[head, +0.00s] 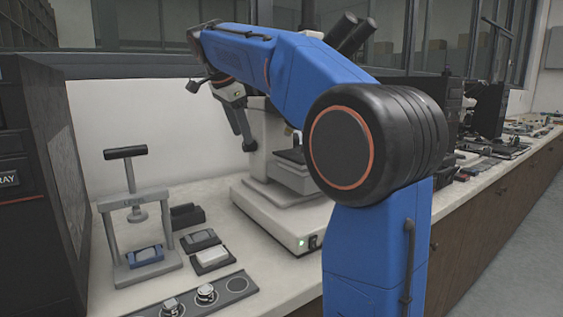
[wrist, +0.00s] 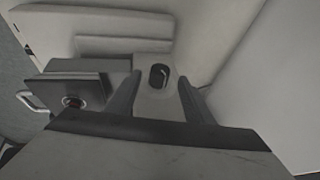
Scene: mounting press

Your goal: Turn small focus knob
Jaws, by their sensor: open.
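A microscope with a pale base (head: 285,215) and dark eyepieces (head: 350,34) stands on the bench, partly hidden behind my blue arm. My gripper (head: 243,130) points downward at the left side of the microscope. In the wrist view, my gripper (wrist: 159,77) is open, with one dark finger on each side of a small dark oval part (wrist: 159,76) on a pale grey surface. This part looks like the small focus knob, but I cannot be sure. No finger is seen closed on it. In the head view the knob cannot be told apart from the gripper.
A small press frame (head: 136,225) stands at the left with a blue block (head: 146,256) in it. Several small holders and a dark tray (head: 240,285) lie in front. A dark cabinet (head: 40,180) stands at the far left. Other equipment crowds the bench at the right.

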